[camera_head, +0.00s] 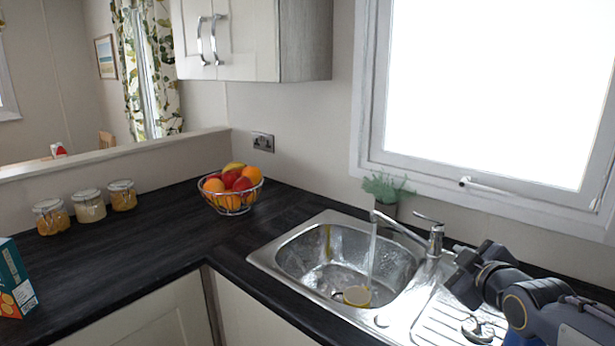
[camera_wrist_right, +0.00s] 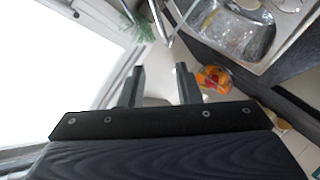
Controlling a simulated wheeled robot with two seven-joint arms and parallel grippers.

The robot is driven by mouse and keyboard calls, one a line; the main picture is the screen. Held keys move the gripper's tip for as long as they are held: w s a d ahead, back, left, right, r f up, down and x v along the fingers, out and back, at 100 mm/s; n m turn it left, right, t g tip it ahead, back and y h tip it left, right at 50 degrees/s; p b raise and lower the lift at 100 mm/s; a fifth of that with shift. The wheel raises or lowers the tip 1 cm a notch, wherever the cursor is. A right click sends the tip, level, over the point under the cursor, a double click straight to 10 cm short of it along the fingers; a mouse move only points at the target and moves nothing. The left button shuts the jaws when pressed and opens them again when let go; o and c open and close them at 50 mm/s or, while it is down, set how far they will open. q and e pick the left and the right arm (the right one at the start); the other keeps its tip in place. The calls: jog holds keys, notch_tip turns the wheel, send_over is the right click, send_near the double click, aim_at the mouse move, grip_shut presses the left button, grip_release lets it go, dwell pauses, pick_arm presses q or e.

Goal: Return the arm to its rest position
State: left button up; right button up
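My right arm reaches in from the right edge of the head view, over the sink's drainer. Its gripper (camera_head: 466,275) is beside the tap, above the counter. In the right wrist view the two fingers of the right gripper (camera_wrist_right: 160,85) stand apart with nothing between them. My left gripper is not in view.
The tap (camera_head: 435,240) runs water into the steel sink (camera_head: 290,250), where a yellow item (camera_head: 357,295) lies. A plant (camera_head: 386,190) stands behind. A fruit bowl (camera_head: 232,200), several jars (camera_head: 89,206) and a box (camera_head: 15,280) stand left. The dark counter (camera_head: 130,255) between is clear.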

jog(key=s+a+f+m+g+y, duration=0.1)
jog(key=s+a+f+m+g, duration=0.3)
jog(key=s, duration=0.6)
jog(key=s+a+f+m+g+y, duration=0.1)
jog(key=s+f+m+g, duration=0.15)
jog(key=s+f, duration=0.55)
jog(key=s+a+f+m+g+y, duration=0.1)
jog(key=s+a+f+m+g, duration=0.2)
jog(key=s, duration=0.9)
notch_tip(320, 180, down, 10)
jog(key=m+b, duration=0.2)
jog(key=b, duration=0.9)
notch_tip(320, 180, up, 13)
jog(key=p, duration=1.3)
jog(key=shift+w+d+t, duration=0.15)
jog(key=shift+w+t, duration=0.2)
jog(key=shift+t, duration=0.1)
